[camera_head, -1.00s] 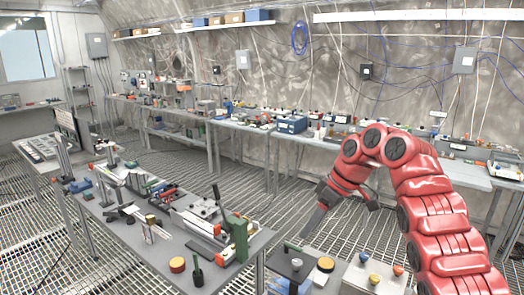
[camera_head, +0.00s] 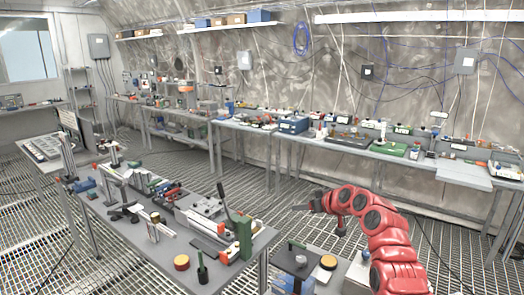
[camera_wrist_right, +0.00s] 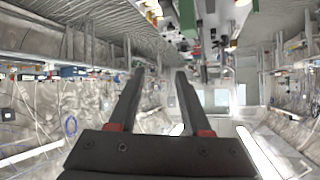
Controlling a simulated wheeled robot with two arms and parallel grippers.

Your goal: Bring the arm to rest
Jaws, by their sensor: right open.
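My right arm is red and bends in from the lower right in the head view. Its right gripper (camera_head: 301,207) points left, above the grated floor and beyond the near workbench. In the right wrist view the two dark fingers of the right gripper (camera_wrist_right: 158,75) stand apart with nothing between them, so it is open and empty. That view is upside down, with the benches at the top. My left arm and gripper do not show in the head view.
A near workbench (camera_head: 130,235) carries a vise, a green press (camera_head: 243,237) and several tools. A small table (camera_head: 318,277) holds a yellow-topped round piece (camera_head: 328,262) close to my arm. Long benches (camera_head: 350,150) line the back wall. Grated floor lies between.

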